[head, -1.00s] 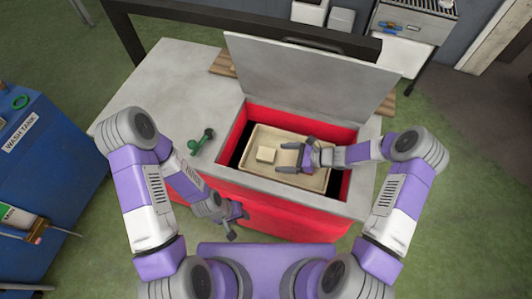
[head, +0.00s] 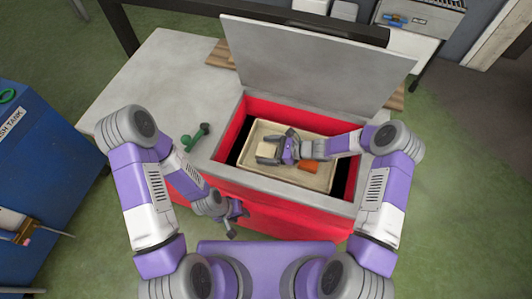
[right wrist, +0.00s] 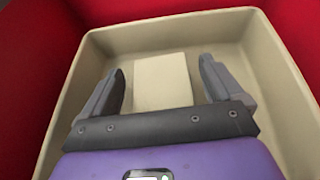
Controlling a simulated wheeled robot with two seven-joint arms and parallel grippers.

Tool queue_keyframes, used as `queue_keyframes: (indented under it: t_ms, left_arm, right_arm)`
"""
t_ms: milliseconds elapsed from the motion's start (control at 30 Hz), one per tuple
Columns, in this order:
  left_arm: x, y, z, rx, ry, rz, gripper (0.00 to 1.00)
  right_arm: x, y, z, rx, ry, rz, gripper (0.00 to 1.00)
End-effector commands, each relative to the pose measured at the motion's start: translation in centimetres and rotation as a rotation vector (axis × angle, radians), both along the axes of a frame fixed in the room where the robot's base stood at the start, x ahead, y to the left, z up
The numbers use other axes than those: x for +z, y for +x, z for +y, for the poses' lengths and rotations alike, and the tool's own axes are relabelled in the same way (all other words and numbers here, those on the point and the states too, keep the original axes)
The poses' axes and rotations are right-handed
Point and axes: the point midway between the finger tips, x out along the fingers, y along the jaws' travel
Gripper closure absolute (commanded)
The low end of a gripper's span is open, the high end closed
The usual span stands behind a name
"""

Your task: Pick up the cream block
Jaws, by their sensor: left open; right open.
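The cream block (head: 268,149) lies in a cream tray inside the red compartment. In the right wrist view the cream block (right wrist: 162,82) sits between the two fingertips of my right gripper, with visible gaps on both sides. My right gripper (head: 268,148) is open, above the tray, its fingers reaching toward the block; the right wrist view shows it too (right wrist: 160,75). Its fingers cover part of the block in the head view. My left gripper (head: 236,222) is open and empty, low in front of the red cabinet.
The cream tray (head: 293,181) also holds an orange piece (head: 309,167). Red walls (head: 232,134) surround the tray, and a grey lid (head: 310,62) stands raised behind it. A green object (head: 196,137) lies on the grey counter (head: 160,80) to the left.

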Motion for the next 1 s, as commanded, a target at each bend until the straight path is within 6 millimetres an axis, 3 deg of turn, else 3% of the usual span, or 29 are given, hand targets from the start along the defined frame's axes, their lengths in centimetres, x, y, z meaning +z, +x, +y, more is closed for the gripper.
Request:
queue_keyframes:
  t_ms: [200, 567, 833, 1000]
  left_arm:
    - [0.0, 0.0, 0.0, 0.0, 0.0, 0.0, 0.57]
    - [0.0, 0.0, 0.0, 0.0, 0.0, 0.0, 0.57]
    - [0.2, 0.0, 0.0, 0.0, 0.0, 0.0, 0.57]
    - [1.1, 0.0, 0.0, 0.0, 0.0, 0.0, 0.57]
  right_arm:
    - [0.0, 0.0, 0.0, -0.001, 0.0, -0.001, 0.09]
    - [0.0, 0.0, 0.0, -0.001, -0.001, 0.0, 0.64]
    - [0.5, 0.0, 0.0, -0.001, 0.0, -0.001, 0.64]
    - [3.2, 0.1, 0.0, 0.001, -0.001, -0.005, 0.64]
